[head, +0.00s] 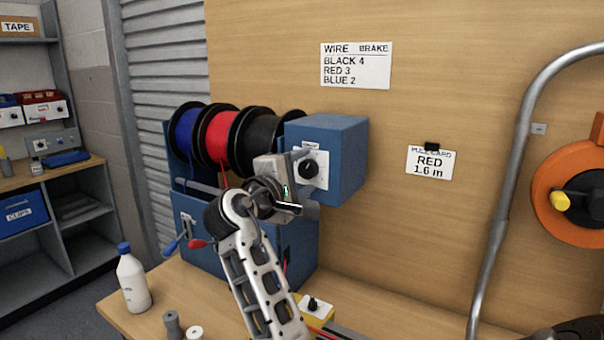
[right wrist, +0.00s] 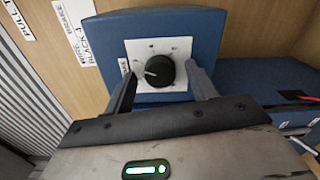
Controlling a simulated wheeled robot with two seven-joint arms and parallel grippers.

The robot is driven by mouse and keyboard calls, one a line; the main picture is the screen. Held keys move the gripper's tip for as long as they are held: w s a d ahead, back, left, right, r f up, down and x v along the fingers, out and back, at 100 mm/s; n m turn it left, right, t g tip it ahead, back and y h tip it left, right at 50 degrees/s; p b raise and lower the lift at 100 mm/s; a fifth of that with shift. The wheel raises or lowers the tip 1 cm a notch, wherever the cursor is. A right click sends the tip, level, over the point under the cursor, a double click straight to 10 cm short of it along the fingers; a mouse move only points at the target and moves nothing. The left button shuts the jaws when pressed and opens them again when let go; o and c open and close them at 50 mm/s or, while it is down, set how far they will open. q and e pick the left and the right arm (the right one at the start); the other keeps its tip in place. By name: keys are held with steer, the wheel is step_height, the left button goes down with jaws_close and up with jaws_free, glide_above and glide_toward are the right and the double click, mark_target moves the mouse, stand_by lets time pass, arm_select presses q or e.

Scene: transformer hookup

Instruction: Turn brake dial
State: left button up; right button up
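The brake dial (head: 308,168) is a black round knob with a white pointer line, on a white plate (head: 318,150) on the blue brake box (head: 345,158). In the right wrist view the dial (right wrist: 159,72) lies between and beyond the two fingers of my right gripper (right wrist: 162,88). The fingers are apart, one on each side of the dial, with gaps visible. In the head view my right gripper (head: 298,180) is just in front of the box face. Whether a finger touches the dial or plate is unclear. My left gripper is not in view.
Blue, red and black wire spools (head: 222,137) sit left of the box. A wire brake card (head: 356,66) and a pull card (head: 430,163) are on the wooden wall. A white bottle (head: 133,280) stands on the bench. A metal tube (head: 502,215) and orange reel (head: 562,195) are at right.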

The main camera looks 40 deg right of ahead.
arm_select(q)
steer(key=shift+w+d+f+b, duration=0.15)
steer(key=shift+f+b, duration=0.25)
steer(key=shift+b, duration=0.55)
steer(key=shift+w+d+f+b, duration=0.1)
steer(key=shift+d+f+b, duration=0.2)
steer(key=shift+b, duration=0.6)
arm_select(e)
steer(key=v, duration=1.6)
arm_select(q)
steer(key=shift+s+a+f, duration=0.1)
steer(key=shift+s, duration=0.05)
arm_select(e)
steer(key=shift+s, duration=0.1)
